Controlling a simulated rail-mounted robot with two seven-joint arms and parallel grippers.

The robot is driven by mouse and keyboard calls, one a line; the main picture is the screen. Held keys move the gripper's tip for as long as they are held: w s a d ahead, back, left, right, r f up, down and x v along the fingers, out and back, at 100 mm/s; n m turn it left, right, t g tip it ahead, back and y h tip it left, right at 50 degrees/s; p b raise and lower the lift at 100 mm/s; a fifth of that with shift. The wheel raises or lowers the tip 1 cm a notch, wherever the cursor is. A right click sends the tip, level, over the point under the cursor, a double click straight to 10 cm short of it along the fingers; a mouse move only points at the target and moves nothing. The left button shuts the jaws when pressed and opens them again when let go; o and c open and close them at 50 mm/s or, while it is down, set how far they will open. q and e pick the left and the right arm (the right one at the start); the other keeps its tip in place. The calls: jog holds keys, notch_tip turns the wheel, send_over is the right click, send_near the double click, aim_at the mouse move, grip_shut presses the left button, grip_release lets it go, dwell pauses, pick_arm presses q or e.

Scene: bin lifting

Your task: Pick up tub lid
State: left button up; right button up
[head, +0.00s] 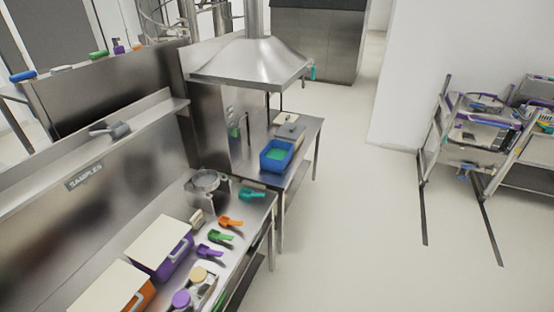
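Two larger boxes with cream lids stand on the near bench: a purple box (177,257) and an orange box (148,292), the latter partly cut off by the bottom edge. Neither of my grippers shows in the head view.
The steel bench (232,256) holds a round metal device (207,184), several coloured scoops and small round tubs. The hood (252,65) overhangs the far table (299,161). The floor (350,230) between is clear.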

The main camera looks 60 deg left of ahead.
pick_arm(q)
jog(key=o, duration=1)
